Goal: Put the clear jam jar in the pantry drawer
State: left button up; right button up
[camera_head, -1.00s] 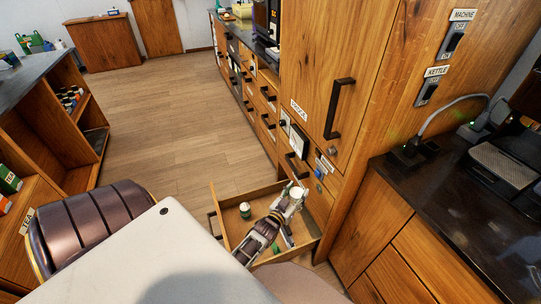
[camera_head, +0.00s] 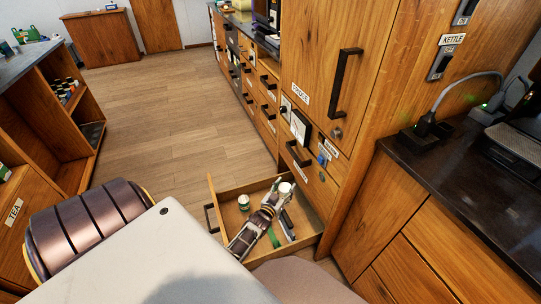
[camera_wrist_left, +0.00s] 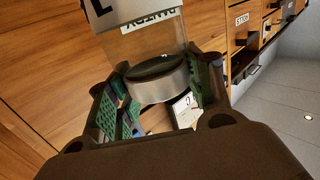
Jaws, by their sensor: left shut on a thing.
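The clear jam jar (camera_wrist_left: 148,45) with a grey lid (camera_wrist_left: 158,80) is between the fingers of my left gripper (camera_wrist_left: 155,88), which is shut on it. In the head view my left gripper (camera_head: 276,198) and the pale jar end (camera_head: 286,188) are over the back right part of the open pantry drawer (camera_head: 228,192). I cannot tell whether the jar touches the drawer floor. A "PANTRY" label (camera_wrist_left: 150,22) shows upside down behind the jar in the wrist view. My right gripper is not in view.
The drawer holds a small green-and-white tub (camera_head: 243,202) at left, a green item (camera_head: 274,238) and a long dark-and-white item (camera_head: 288,224) near my gripper. The fridge cabinet (camera_head: 335,60) stands behind right. A dark counter (camera_head: 450,185) is at right. The drawer's front left floor is clear.

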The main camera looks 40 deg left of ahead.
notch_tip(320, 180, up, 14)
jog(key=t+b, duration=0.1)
jog(key=b, duration=1.4)
pick_arm(q)
jog(key=w+a+f+n+y, duration=0.1)
jog(key=a+f, duration=0.4)
jog(key=f, duration=0.6)
jog(key=w+a+f+y, duration=0.1)
jog(key=a+f, duration=0.4)
jog(key=f, duration=0.5)
jog(key=shift+a+f+n+g, duration=0.3)
jog(key=shift+f+n, duration=0.1)
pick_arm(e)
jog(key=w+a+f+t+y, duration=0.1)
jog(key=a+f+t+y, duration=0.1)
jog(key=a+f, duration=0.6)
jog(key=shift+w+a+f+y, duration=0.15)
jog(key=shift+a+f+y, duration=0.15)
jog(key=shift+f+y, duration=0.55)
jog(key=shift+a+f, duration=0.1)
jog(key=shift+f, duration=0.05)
